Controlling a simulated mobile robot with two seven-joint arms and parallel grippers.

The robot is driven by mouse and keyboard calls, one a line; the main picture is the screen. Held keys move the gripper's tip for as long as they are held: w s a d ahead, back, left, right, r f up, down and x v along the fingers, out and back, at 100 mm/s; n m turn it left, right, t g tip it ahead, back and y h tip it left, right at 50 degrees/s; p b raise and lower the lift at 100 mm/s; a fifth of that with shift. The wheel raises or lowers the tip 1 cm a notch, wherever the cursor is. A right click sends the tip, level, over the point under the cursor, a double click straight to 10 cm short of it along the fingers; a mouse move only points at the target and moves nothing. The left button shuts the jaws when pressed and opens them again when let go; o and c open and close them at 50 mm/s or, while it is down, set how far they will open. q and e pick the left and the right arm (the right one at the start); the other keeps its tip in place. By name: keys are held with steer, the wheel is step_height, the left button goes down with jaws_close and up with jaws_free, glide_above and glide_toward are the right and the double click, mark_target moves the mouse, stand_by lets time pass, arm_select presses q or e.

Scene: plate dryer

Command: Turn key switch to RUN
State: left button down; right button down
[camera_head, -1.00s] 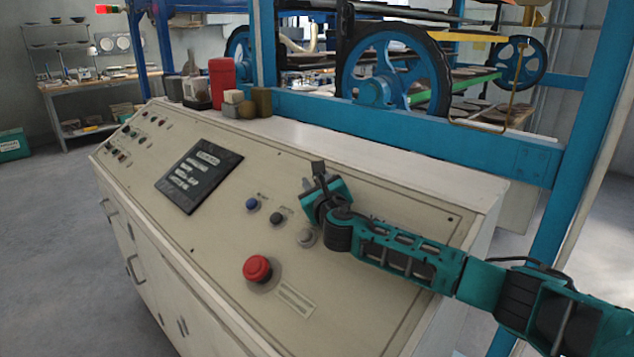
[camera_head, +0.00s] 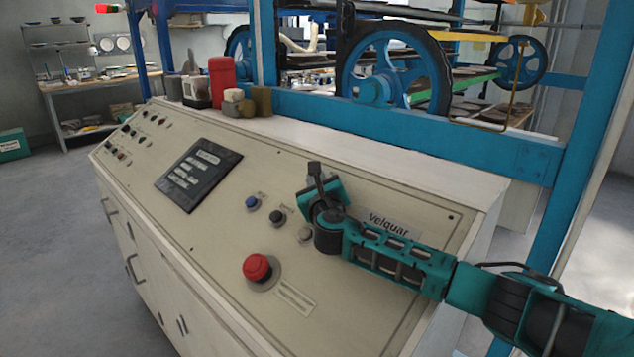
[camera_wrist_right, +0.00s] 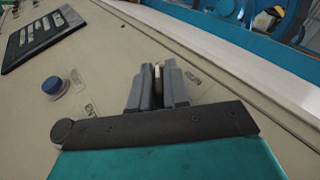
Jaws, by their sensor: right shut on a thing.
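My right gripper (camera_head: 318,178) is at the right part of the beige control panel (camera_head: 225,235), close to its surface. In the right wrist view its two grey fingers (camera_wrist_right: 158,88) are shut on a thin pale piece, apparently the key of the key switch (camera_wrist_right: 157,70). The fingers hide most of the switch and its turned position cannot be read. My left gripper is not in view.
A blue button (camera_head: 252,202), a black button (camera_head: 277,217), a grey round control (camera_head: 305,234) and a red mushroom button (camera_head: 257,267) sit near my right gripper. A dark display (camera_head: 199,175) lies farther left. A blue machine frame (camera_head: 430,140) stands behind the panel.

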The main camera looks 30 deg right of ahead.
steer(key=m+h+b, duration=0.1)
steer(key=h, duration=0.1)
steer(key=m+g+h+b, duration=0.1)
steer(key=m+h, duration=0.3)
steer(key=shift+a+f+g+b, duration=0.1)
steer(key=shift+f+g+b, duration=0.2)
steer(key=shift+g+b, duration=0.1)
steer(key=m+g+h+b, duration=0.5)
steer(key=m, duration=0.1)
steer(key=shift+m+h, duration=0.3)
steer(key=shift+s+m+g+h+b, duration=0.1)
steer(key=shift+m+g+h+b, duration=0.3)
steer(key=shift+r+m+g+h+b, duration=0.1)
steer(key=shift+m+g+h+b, duration=0.2)
steer(key=shift+m+g+b, duration=0.45)
steer(key=shift+r+m+g+h+b, duration=0.1)
steer(key=shift+m+g+h+b, duration=0.2)
steer(key=shift+m+g+b, duration=0.3)
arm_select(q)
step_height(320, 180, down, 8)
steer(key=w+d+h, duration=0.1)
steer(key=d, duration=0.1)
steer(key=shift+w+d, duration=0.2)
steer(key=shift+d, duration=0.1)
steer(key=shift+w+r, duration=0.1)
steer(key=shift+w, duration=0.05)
arm_select(e)
steer(key=shift+r+g, duration=0.1)
steer(key=shift+g, duration=0.25)
steer(key=shift+d, duration=0.2)
